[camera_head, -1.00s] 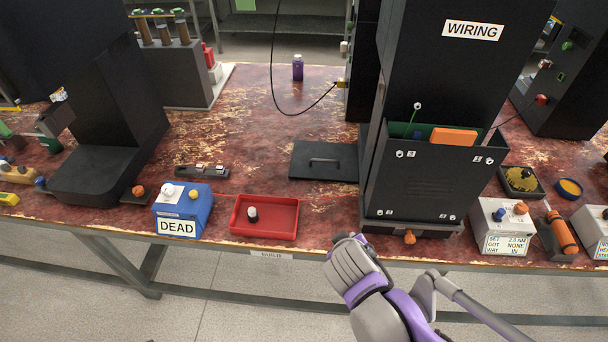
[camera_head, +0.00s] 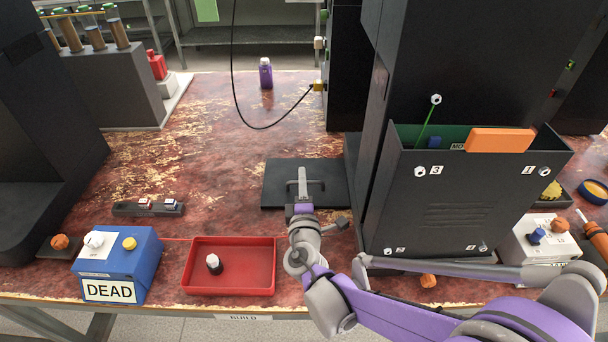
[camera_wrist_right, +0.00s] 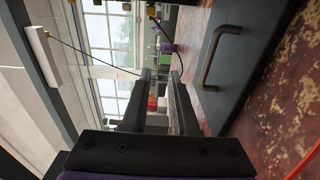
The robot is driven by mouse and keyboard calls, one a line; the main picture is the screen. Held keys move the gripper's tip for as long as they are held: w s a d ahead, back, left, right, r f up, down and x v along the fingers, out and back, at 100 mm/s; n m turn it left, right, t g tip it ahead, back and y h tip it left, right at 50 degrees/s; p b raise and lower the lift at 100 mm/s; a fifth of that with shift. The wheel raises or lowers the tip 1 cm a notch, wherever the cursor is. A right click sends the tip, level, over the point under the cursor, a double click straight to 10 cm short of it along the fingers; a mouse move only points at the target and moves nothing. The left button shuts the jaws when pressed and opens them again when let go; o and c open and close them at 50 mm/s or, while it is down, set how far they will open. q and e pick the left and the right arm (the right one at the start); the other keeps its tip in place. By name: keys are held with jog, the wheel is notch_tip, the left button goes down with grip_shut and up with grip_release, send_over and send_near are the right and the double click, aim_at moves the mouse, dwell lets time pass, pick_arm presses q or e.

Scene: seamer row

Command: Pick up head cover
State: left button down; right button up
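The head cover looks to be the flat black plate (camera_head: 273,192) with a dark bar handle, lying on the table left of the WIRING machine. My right gripper (camera_head: 302,172) is over the plate, close to its handle, and hides part of it. In the right wrist view the plate (camera_wrist_right: 246,42) and its handle stand to the right of my fingers (camera_wrist_right: 160,75). A gap shows between the fingers, with nothing held in it. The handle is outside that gap. My left gripper is not in view.
A red tray (camera_head: 190,283) with a small black-and-white item and a blue DEAD box (camera_head: 142,262) stand at the front left. The black machine housing (camera_head: 460,205) rises close on the right. A cable (camera_head: 236,85) hangs behind. The table beyond the plate is mostly clear.

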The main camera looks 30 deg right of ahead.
notch_tip(320, 180, down, 8)
jog(key=b, duration=0.3)
jog(key=shift+s+a, duration=0.1)
jog(key=shift+x, duration=0.75)
jog(key=b+x, duration=0.1)
jog(key=x, duration=0.5)
jog(key=shift+r, duration=0.1)
jog(key=shift+s, duration=0.1)
grip_shut()
